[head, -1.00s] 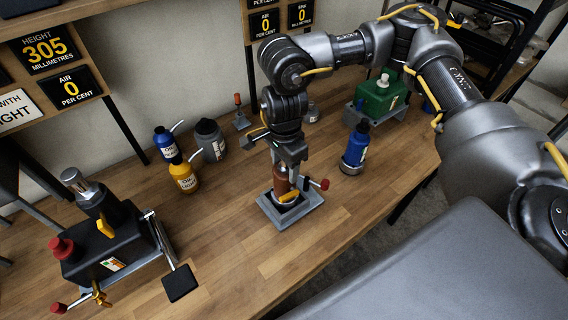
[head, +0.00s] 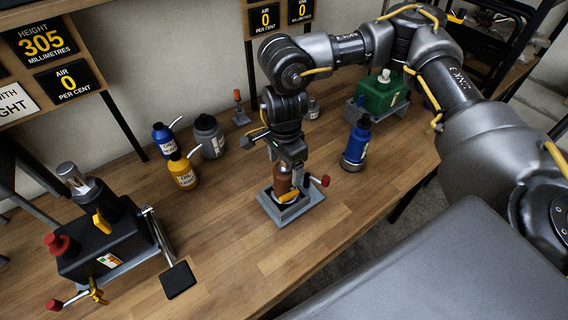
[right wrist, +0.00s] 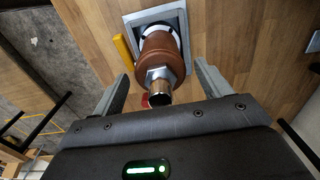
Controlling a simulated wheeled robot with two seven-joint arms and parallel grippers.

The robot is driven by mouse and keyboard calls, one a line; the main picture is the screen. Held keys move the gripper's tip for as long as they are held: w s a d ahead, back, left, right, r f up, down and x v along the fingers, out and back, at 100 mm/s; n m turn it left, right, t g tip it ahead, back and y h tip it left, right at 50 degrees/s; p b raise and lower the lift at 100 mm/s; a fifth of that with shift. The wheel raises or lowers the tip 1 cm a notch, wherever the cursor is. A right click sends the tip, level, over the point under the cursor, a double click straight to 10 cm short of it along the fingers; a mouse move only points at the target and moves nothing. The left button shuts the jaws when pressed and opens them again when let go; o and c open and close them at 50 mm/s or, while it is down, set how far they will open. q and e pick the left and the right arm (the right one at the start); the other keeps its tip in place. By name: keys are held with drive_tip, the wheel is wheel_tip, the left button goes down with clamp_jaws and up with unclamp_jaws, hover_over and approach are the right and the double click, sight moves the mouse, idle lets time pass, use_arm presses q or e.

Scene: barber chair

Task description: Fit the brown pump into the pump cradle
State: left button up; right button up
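The brown pump (head: 282,184) stands in the grey pump cradle (head: 291,217) on the wooden bench. In the right wrist view the pump (right wrist: 163,53) shows its brown body and a metal neck toward the camera, with its far end inside the square cradle (right wrist: 150,14). Its seating depth is hidden. My right gripper (head: 288,178) is above the cradle, with the fingers around the pump. In the wrist view its fingers stand open, with a gap on both sides of the pump. My left gripper is not in view.
A yellow lever (right wrist: 123,48) and a red knob (head: 322,181) are at the cradle. A blue bottle (head: 356,145) stands right of it, a yellow oil bottle (head: 183,172) to the left. A black unit (head: 103,240) is at far left. The bench in front is clear.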

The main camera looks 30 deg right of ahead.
drive_tip(key=shift+f, duration=0.1)
drive_tip(key=shift+r, duration=0.45)
wheel_tip(320, 180, up, 10)
drive_tip(key=shift+r+b, duration=0.1)
drive_tip(key=shift+b, duration=1.1)
